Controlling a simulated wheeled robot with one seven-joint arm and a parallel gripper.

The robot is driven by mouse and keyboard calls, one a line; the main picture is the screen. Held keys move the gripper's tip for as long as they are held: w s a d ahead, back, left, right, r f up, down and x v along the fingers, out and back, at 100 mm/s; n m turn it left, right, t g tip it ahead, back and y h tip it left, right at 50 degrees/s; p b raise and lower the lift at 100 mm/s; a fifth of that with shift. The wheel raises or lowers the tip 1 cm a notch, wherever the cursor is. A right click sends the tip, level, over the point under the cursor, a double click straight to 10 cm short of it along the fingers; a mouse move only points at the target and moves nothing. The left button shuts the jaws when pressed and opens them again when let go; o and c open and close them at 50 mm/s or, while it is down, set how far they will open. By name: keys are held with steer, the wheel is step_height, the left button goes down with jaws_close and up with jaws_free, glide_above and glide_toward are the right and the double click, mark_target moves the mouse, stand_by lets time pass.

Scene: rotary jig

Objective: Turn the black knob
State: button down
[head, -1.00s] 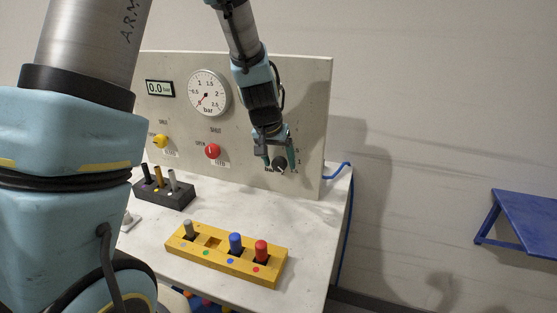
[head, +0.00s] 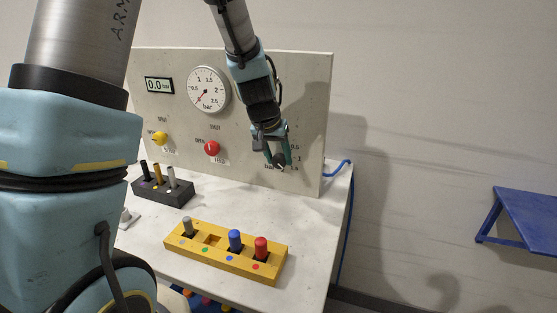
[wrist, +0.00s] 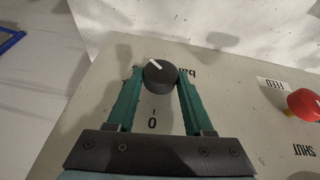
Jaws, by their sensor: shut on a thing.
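The black knob (wrist: 160,76) is round with a white pointer line and sits on the upright grey panel (head: 312,120). In the wrist view it lies between the tips of my gripper's two green fingers. Its pointer aims to the upper left there, away from the printed 0. My gripper (head: 278,162) is shut on the knob at the panel's lower right. In the head view the fingers partly hide the knob (head: 280,167) and its scale.
A red knob (head: 212,148) and a yellow knob (head: 160,138) are further left on the panel. A round gauge (head: 208,90) and a display (head: 159,86) reading 0.0 bar sit above. A yellow peg block (head: 210,258) and a dark peg block (head: 150,192) stand on the table.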

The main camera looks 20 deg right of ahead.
steer(key=shift+w+a+f+n+g+h+b, duration=0.15)
steer(key=shift+f+g+h+b, duration=0.25)
steer(key=shift+b, duration=1.6)
steer(key=shift+w+a+f+n+g+h+b, duration=0.15)
steer(key=shift+h+b, duration=0.35)
steer(key=shift+b, duration=1.45)
steer(key=g+h+b, duration=0.1)
steer(key=b, duration=0.5)
steer(key=shift+g+h, duration=0.25)
steer(key=shift+h, duration=0.15)
steer(key=n+g+h+b, duration=0.1)
steer(key=h+b, duration=0.1)
steer(key=b, duration=0.2)
steer(key=shift+w+a+f, duration=0.1)
steer(key=shift+w+a, duration=0.05)
steer(key=g+h+b, duration=0.1)
steer(key=h+b, duration=0.1)
steer(key=b, duration=0.1)
steer(key=n+g+h+b, duration=0.1)
steer(key=g+h+b, duration=0.1)
steer(key=shift+a+f+b, duration=0.15)
steer(key=shift+f+b, duration=0.05)
steer(key=shift+b, duration=0.2)
steer(key=shift+n+g+h+b, duration=0.75)
steer(key=shift+h+b, duration=0.55)
steer(key=shift+h, duration=0.5)
steer(key=shift+c, duration=1.4)
jaws_free()
